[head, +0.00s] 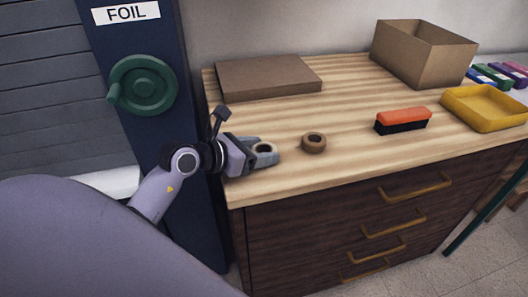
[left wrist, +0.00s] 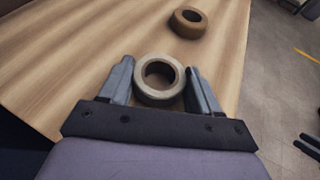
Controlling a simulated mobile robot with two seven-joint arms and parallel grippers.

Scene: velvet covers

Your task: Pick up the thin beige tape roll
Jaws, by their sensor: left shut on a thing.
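The thin beige tape roll (left wrist: 159,96) is between the fingers of my left gripper (left wrist: 160,88) in the left wrist view. The fingers are shut on its outer sides. In the head view the beige roll (head: 265,148) shows partly between the fingertips of my left gripper (head: 262,152), low over the left part of the wooden top. I cannot tell whether it touches the top. A brown tape roll (head: 314,142) lies flat a short way to the right, apart from the gripper; it also shows in the left wrist view (left wrist: 188,22). My right gripper is not in view.
A flat cardboard box (head: 268,79) lies behind the gripper on the wooden top (head: 350,105). An orange brush (head: 403,120), a yellow tray (head: 485,108) and an open cardboard box (head: 415,60) stand to the right. A dark panel with a green wheel (head: 143,84) is at the left.

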